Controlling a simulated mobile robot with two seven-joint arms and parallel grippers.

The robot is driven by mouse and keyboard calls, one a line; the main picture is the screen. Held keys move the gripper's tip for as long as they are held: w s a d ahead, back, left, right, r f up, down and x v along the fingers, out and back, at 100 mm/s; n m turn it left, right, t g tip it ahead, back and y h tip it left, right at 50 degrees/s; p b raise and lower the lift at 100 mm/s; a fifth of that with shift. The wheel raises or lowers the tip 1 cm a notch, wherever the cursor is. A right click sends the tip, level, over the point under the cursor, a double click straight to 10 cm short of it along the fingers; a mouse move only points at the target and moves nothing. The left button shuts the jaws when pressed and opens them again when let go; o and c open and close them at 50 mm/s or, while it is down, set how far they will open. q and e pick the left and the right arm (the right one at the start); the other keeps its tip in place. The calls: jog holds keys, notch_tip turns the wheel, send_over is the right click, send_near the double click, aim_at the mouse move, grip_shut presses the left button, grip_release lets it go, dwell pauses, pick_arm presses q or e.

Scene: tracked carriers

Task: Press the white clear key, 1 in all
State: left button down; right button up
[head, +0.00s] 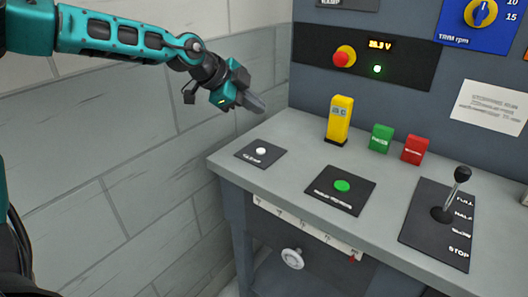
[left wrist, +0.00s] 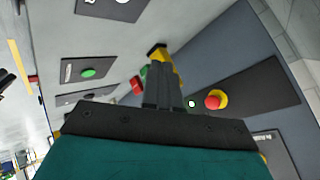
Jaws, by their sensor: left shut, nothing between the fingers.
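My left gripper (head: 257,104) is shut and empty. In the head view it hangs in the air above and behind the key, beside the wall, apart from the console. In the left wrist view the shut fingers (left wrist: 165,85) show against the console; I cannot make out the white key there. My right gripper is in neither view.
A green button (head: 341,186) sits on a dark plate right of the key. A yellow block (head: 338,118), green block (head: 380,138) and red block (head: 415,149) stand behind it. A lever (head: 456,189) rises at the right. A red knob (head: 344,56) is on the back panel.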

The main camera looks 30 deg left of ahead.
aim_at(258, 151)
pick_arm(q)
jog(key=shift+w+d+r, duration=0.1)
jog(key=shift+w+d, duration=0.1)
jog(key=shift+d, duration=0.05)
notch_tip(258, 151, down, 9)
jog(key=b, duration=0.6)
jog(key=shift+r, duration=0.1)
dwell(1.6)
dwell(0.5)
jog(key=shift+f+b, duration=0.4)
jog(key=shift+b, duration=0.35)
